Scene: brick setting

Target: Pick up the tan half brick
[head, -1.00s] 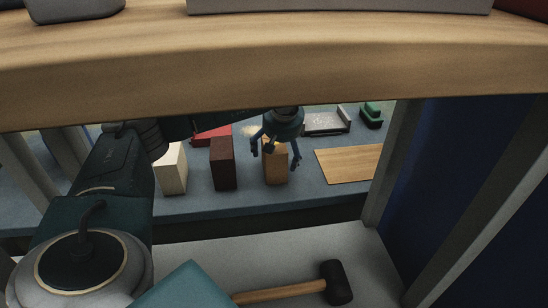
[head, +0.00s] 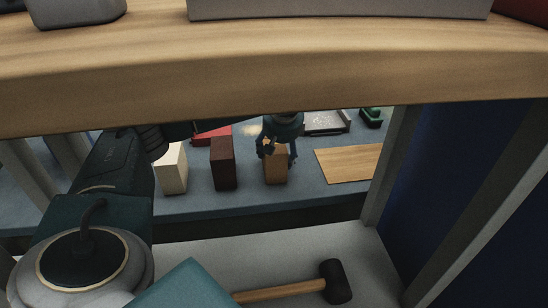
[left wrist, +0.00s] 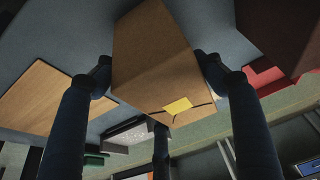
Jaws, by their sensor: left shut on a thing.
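The tan half brick (head: 276,167) stands upright on the blue-grey surface in the head view, to the right of a dark brown brick. My left gripper (head: 281,148) is over its top with its fingers closed around it. In the left wrist view the tan half brick (left wrist: 160,60) fills the upper middle, with a yellow patch and dark lines on its near end. The left gripper's fingers (left wrist: 158,95) press on it from both sides, and a third finger shows below. My right gripper is not in view.
A dark brown brick (head: 223,163) and a cream brick (head: 173,168) stand to the left. A wooden board (head: 348,164) lies to the right. A thick wooden shelf (head: 270,75) crosses above. A mallet (head: 335,281) lies on the lower white shelf.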

